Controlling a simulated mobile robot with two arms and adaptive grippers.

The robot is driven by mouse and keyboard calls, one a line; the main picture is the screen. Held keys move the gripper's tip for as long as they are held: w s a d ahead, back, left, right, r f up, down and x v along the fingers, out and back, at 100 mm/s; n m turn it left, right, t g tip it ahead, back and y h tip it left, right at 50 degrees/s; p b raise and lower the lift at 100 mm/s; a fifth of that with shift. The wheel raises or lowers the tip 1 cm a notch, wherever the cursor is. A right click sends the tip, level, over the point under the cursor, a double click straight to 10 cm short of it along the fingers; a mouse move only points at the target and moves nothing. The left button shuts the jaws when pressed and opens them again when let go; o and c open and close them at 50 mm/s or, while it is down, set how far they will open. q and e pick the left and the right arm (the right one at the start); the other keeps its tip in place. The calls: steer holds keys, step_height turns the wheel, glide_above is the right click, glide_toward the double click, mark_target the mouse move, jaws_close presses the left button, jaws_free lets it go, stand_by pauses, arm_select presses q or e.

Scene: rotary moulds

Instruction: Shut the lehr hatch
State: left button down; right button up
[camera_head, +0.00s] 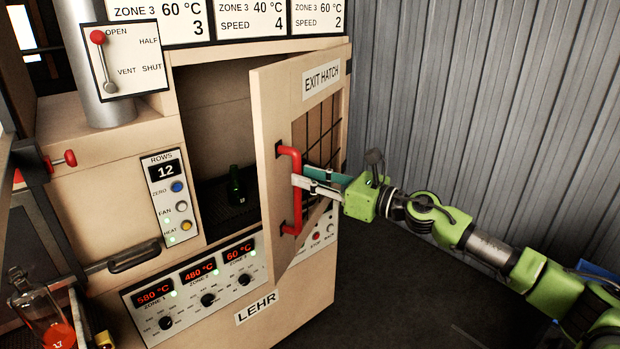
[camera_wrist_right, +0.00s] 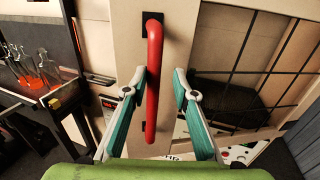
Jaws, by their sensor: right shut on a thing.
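The lehr's exit hatch (camera_head: 275,110) is a beige door with a dark wire-grid window, standing ajar and swung outward, hinged on its right side. Its red bar handle (camera_head: 293,215) is upright on the free edge. It also shows in the right wrist view as the red handle (camera_wrist_right: 153,70). My right gripper (camera_head: 298,180) has its fingers on either side of the handle and is shut on it. The opening left of the hatch shows a dark inside with a green bottle (camera_head: 236,185). My left gripper is not in view.
The lehr's front panel (camera_head: 200,290) with dials and red readouts lies below the opening. A rows panel (camera_head: 168,195) and a red-knobbed lever plate (camera_head: 125,60) are to the left. A glass vessel (camera_head: 38,305) stands at lower left. The floor right of the lehr is clear.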

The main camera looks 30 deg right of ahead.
steer(key=shift+w+d+r, duration=0.1)
steer(key=shift+w+d, duration=0.05)
steer(key=shift+d, duration=0.05)
